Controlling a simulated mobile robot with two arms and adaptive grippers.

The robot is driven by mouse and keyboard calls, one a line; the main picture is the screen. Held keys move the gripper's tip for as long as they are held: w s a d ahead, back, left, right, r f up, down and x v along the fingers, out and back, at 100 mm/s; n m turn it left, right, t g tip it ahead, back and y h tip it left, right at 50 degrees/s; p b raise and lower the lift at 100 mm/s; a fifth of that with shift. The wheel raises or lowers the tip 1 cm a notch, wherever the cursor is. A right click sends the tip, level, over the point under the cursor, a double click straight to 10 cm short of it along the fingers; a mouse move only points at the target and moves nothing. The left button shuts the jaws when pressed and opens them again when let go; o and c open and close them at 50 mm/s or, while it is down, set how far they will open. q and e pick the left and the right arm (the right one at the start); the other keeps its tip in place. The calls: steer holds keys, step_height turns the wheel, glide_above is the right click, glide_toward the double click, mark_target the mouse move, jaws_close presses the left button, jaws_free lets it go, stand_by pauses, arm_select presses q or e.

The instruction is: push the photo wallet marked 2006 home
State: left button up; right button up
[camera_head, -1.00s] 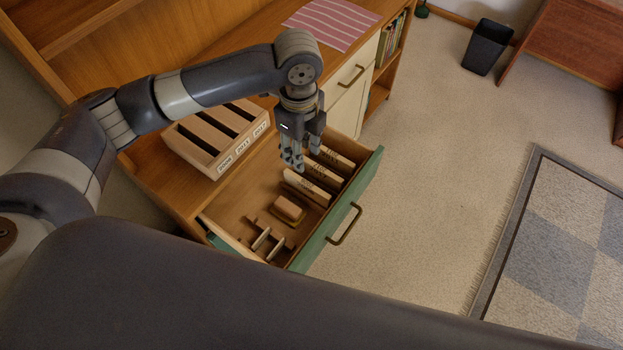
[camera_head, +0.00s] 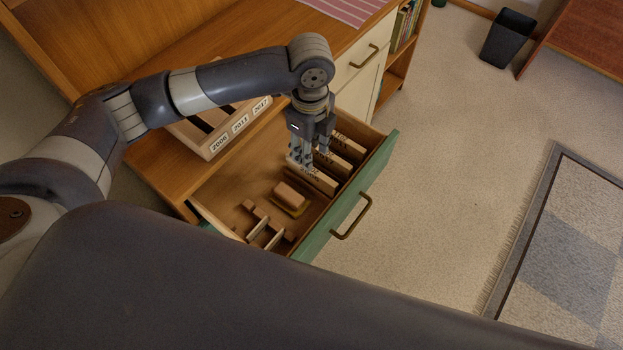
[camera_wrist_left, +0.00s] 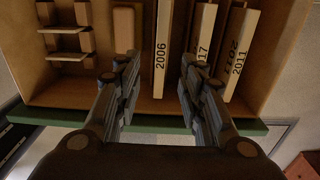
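The photo wallet marked 2006 (camera_head: 318,182) stands on edge in the open drawer. In the left wrist view the wallet (camera_wrist_left: 161,55) is cream-coloured, with its 2006 label facing up. My left gripper (camera_head: 307,165) points down into the drawer at this wallet. In the left wrist view the gripper (camera_wrist_left: 158,75) is open, one finger on each side of the wallet, with visible gaps. The slotted wooden box (camera_head: 217,148) stands on the cabinet top, its front labelled 2006, 2011 and 2017. My arm hides part of it. My right gripper is not in view.
Wallets marked 2017 (camera_wrist_left: 203,45) and 2011 (camera_wrist_left: 240,55) stand right of the 2006 wallet, close to the right finger. A wooden block (camera_head: 291,197) and small dividers (camera_head: 265,230) lie at the drawer's left. The green drawer front (camera_head: 345,205) has a handle.

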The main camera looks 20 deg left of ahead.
mark_target(311, 179)
arm_select(q)
step_height(311, 179, down, 9)
steer(key=shift+r, duration=0.1)
jaws_close()
stand_by(0.4)
